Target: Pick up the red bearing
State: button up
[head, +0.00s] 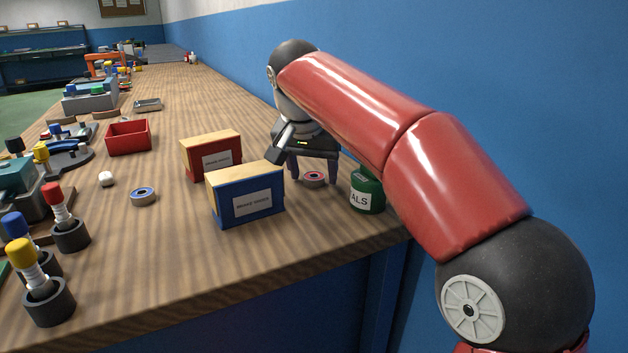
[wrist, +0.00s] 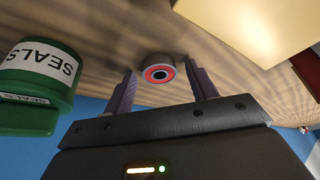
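The red bearing (head: 314,177) is a grey ring with a red face. It lies flat on the wooden bench, between the blue box and the green SEALS can. In the wrist view the red bearing (wrist: 159,70) shows at the top centre, just beyond and between my fingertips. My gripper (head: 312,180) is above it, pointing down, with its two fingers spread to either side in the picture. In the wrist view my gripper (wrist: 160,78) is open and empty. I cannot tell whether the fingertips are level with the bearing.
A blue box (head: 248,199) and a red box (head: 208,160) stand left of my gripper. The green can (head: 367,193) stands close on its right, near the wall. A blue-faced bearing (head: 143,196) and a red bin (head: 128,137) are farther left. Bench (head: 190,253) is clear in front.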

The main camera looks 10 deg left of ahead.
jog(key=c, duration=0.9)
jog(key=shift+r, duration=0.15)
